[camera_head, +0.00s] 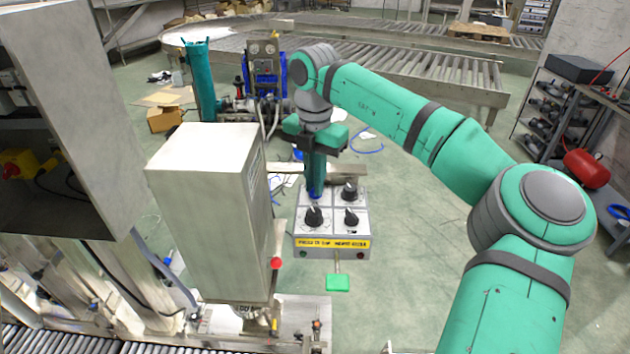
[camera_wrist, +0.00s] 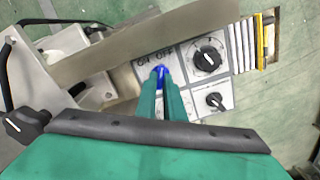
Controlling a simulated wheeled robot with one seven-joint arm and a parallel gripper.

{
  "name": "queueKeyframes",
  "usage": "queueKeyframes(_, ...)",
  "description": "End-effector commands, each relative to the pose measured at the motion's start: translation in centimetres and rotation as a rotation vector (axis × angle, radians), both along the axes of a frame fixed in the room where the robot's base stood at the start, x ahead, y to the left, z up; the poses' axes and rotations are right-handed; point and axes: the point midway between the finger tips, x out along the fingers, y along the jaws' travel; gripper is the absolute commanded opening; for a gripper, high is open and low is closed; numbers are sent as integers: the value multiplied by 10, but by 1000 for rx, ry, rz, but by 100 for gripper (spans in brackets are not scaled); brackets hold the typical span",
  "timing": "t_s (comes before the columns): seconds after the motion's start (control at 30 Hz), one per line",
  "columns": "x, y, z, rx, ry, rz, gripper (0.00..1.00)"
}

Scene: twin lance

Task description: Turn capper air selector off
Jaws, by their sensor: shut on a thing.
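A grey control box (camera_head: 333,248) with a yellow label strip stands in the middle of the head view. Black knobs show on its top at front left (camera_head: 314,216), front right (camera_head: 351,218) and back right (camera_head: 349,192). My gripper (camera_head: 315,188) points down at the back-left panel. No capper air name is readable.
A tall grey cabinet (camera_head: 208,210) stands close to the left of the control box. A green-handled tool (camera_head: 338,282) is in front of the box. A roller conveyor (camera_head: 420,70) runs behind, and a shelf rack (camera_head: 565,110) stands at right. Floor right of the box is clear.

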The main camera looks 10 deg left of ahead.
Motion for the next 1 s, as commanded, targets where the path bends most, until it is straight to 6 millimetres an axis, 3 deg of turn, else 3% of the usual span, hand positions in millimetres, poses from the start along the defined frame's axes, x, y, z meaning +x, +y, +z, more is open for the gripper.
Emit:
queueKeyframes(0.57,0,0,0,1,1,-38,0)
queueKeyframes(0.67,0,0,0,1,1,-37,25)
queueKeyframes(1.0,0,1,2,1,-1,-37,27)
